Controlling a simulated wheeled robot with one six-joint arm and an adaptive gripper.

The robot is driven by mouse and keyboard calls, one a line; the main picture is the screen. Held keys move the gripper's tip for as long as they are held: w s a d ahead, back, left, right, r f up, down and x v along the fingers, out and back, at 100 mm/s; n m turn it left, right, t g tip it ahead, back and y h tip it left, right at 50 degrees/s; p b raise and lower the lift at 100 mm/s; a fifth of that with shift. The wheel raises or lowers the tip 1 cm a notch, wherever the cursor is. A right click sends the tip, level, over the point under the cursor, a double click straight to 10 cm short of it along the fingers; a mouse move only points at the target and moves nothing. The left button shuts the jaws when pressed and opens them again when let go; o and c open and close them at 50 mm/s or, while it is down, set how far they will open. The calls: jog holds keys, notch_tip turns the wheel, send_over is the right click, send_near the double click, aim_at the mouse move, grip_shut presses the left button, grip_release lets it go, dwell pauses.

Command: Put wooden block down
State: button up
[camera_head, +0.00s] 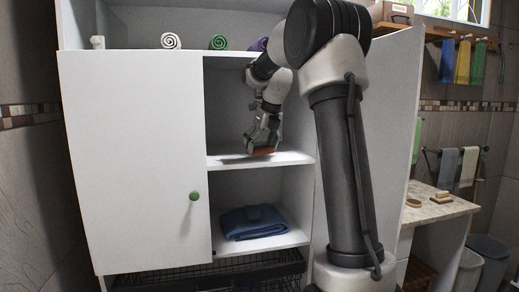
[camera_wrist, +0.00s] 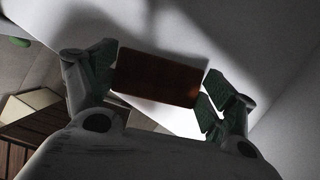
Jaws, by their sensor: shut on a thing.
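The wooden block (camera_head: 262,151) is reddish-brown and sits between the fingers of my gripper (camera_head: 262,138), at the middle shelf (camera_head: 225,161) of the white cabinet. In the wrist view the block (camera_wrist: 157,77) is a dark brown rectangle, slightly tilted, with a finger pad at each end of it. My gripper (camera_wrist: 160,88) is shut on it there. The block is at or just above the shelf surface; I cannot tell whether it touches. The shelf around it looks bare.
A folded blue towel (camera_head: 253,222) lies on the shelf below. The cabinet's left door (camera_head: 135,160) has a green knob (camera_head: 194,196). Rolled towels (camera_head: 171,41) stand on the top shelf. A counter (camera_head: 440,205) with small wooden items is at the right.

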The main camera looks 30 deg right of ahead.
jog(key=shift+w+d+f, duration=0.1)
jog(key=shift+w+d, duration=0.15)
jog(key=shift+w, duration=0.65)
jog(key=shift+s+f, duration=0.15)
jog(key=shift+f, duration=0.5)
jog(key=shift+f, duration=0.15)
jog(key=o, duration=0.9)
jog(key=shift+a, duration=0.1)
